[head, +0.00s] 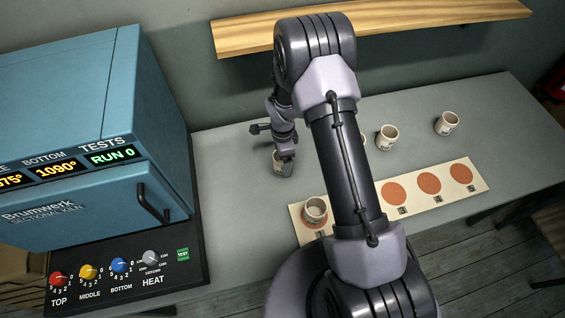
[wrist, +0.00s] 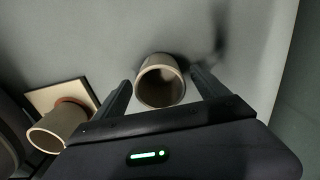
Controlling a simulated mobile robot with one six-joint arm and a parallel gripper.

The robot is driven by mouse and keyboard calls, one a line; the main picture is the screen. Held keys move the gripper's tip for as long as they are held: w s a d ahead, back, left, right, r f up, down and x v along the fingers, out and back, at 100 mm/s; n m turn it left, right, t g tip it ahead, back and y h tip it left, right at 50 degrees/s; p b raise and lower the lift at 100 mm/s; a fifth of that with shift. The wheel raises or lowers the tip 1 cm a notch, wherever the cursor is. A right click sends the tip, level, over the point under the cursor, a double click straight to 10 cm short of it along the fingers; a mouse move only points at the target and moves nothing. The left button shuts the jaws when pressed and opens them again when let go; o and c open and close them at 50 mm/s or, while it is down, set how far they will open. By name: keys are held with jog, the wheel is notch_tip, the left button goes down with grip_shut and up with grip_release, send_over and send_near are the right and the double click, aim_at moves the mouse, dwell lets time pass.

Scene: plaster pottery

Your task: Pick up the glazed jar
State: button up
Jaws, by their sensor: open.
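A small greyish jar (head: 281,168) stands upright on the grey table, right at my gripper (head: 285,152). In the wrist view this jar (wrist: 160,88) shows its open mouth, and my open gripper (wrist: 161,82) has one finger on each side of it. No grip on it shows. Other pale jars stand on the table: one (head: 387,138) right of my arm, one (head: 447,123) farther right, and one mostly hidden behind my arm. Another jar (head: 315,210) stands on the first spot of the mat. I cannot tell by surface which jar is glazed.
A cream mat (head: 478,176) with several orange-brown spots lies along the front edge; three spots right of my arm are bare. A blue kiln (head: 80,130) with a knob panel (head: 120,275) stands at left. A wooden shelf (head: 430,16) hangs at the back wall.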

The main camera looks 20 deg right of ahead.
jog(key=shift+r, duration=0.1)
jog(key=c, duration=1.6)
